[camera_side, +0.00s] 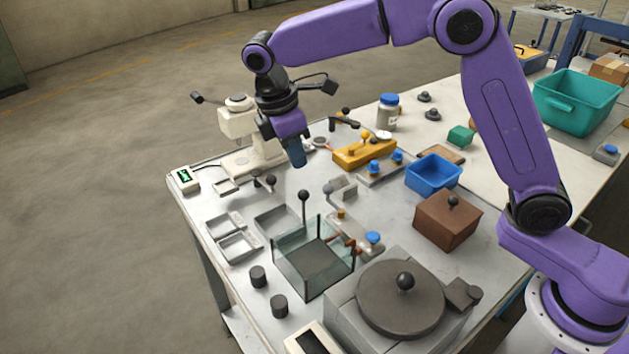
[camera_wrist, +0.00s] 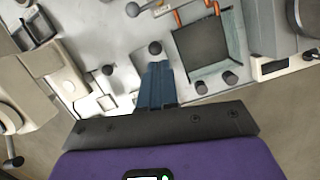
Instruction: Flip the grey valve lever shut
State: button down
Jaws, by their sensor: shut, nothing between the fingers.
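The blue fingers show in the wrist view (camera_wrist: 157,68), below the lever and beneath an upright black-knobbed rod (camera_wrist: 155,47).
The glass-walled box (camera_side: 313,258) stands in front of the lever, with the upright black-knobbed rod (camera_side: 304,205) beside it. A yellow block (camera_side: 362,152), a blue bin (camera_side: 433,174) and a brown box (camera_side: 447,218) stand right. A white machine (camera_side: 240,125) stands left of my gripper.

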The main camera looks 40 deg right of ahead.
jog(key=shift+h, duration=0.3)
jog(key=shift+w+a+f, duration=0.1)
jog(key=shift+w+f, duration=0.15)
jog(key=shift+w, duration=0.5)
jog(key=shift+w+d+f, duration=0.1)
jog(key=shift+w+f, duration=0.1)
jog(key=shift+w, duration=0.55)
jog(key=shift+w+a+f, duration=0.1)
jog(key=shift+w+f, duration=0.15)
jog(key=shift+w, duration=0.5)
jog(key=s+d+f, duration=0.1)
jog(key=d+f, duration=0.5)
jog(key=f, duration=0.4)
jog(key=shift+s+d+f, duration=0.15)
jog(key=shift+s+d, duration=0.05)
jog(key=shift+d, duration=0.2)
